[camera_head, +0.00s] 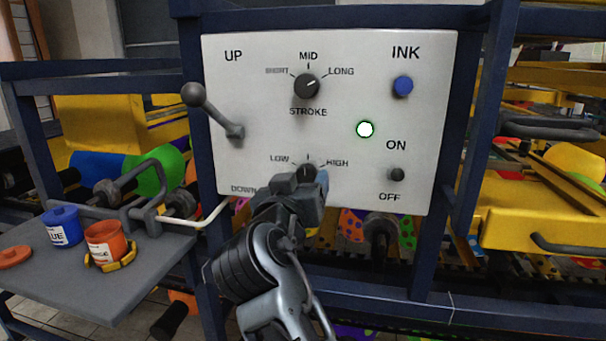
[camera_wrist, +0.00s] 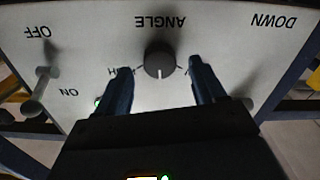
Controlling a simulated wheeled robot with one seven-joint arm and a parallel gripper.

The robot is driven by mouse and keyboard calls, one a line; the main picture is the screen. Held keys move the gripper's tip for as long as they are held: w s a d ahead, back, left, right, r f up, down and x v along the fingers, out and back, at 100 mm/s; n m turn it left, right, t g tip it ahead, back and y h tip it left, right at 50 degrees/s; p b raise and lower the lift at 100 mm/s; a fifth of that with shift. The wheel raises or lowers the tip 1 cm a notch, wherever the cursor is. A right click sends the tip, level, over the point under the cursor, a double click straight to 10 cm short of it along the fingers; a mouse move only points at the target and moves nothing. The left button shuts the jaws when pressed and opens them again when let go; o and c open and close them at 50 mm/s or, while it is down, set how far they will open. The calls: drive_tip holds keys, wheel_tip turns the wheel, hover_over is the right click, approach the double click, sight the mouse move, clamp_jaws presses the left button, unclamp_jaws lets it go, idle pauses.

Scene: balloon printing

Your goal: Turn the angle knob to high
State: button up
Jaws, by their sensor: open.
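The angle knob (camera_head: 308,169) is a dark round dial low on the white control panel (camera_head: 265,60), between the LOW and HIGH labels. In the wrist view, which shows the panel upside down, the knob (camera_wrist: 160,59) has a white pointer aimed at the middle mark, between low and high. My gripper (camera_head: 304,184) is in front of the knob and partly hides it in the head view. In the wrist view my gripper (camera_wrist: 158,72) is open, with one finger on each side of the knob and a gap showing at both sides. The left finger covers most of the HIGH label.
The stroke knob (camera_head: 306,86) is above. A lever (camera_head: 212,109) stands at the panel's left. The blue ink button (camera_head: 403,86), lit lamp (camera_head: 365,129) and on/off switch (camera_head: 396,174) are at the right. A grey shelf (camera_head: 95,290) holds blue and orange pots at the left.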

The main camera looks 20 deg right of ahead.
drive_tip(key=shift+x, duration=1.05)
drive_tip(key=shift+f, duration=0.1)
drive_tip(key=c, duration=1.1)
